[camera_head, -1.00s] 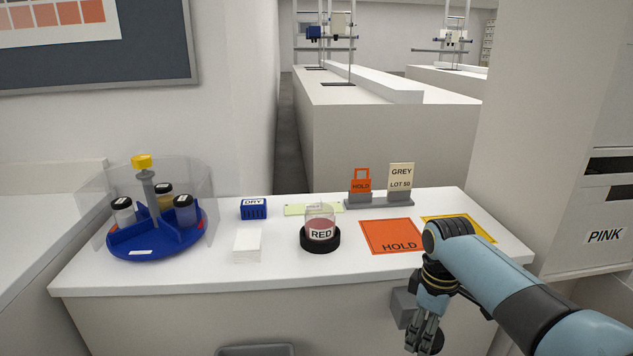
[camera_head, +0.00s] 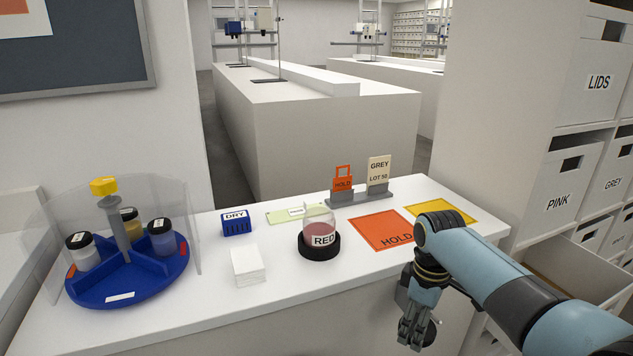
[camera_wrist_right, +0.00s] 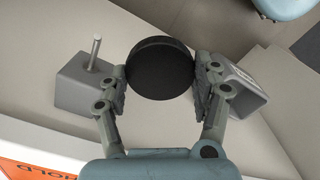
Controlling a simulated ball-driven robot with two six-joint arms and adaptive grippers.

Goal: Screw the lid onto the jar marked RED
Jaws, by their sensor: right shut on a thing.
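The jar marked RED (camera_head: 319,226) is clear with reddish pigment inside and a white label. It stands upright in a round black holder (camera_head: 319,252) on the white counter, and no lid shows on it. My right gripper (camera_head: 414,342) hangs low beyond the counter's front edge, to the right of the jar and apart from it. In the right wrist view it is shut on a round black lid (camera_wrist_right: 160,68), held between both fingers. The lid shows only as a dark edge behind the fingers in the head view. My left gripper is not in view.
A blue carousel (camera_head: 128,289) with several lidded jars and a clear shield stands at left. A DRY block (camera_head: 236,223), white stack (camera_head: 247,266), orange HOLD mat (camera_head: 378,227), yellow-bordered mat (camera_head: 440,212) and sign stand (camera_head: 360,198) share the counter (camera_head: 190,318). Labelled bins (camera_head: 560,200) are at right.

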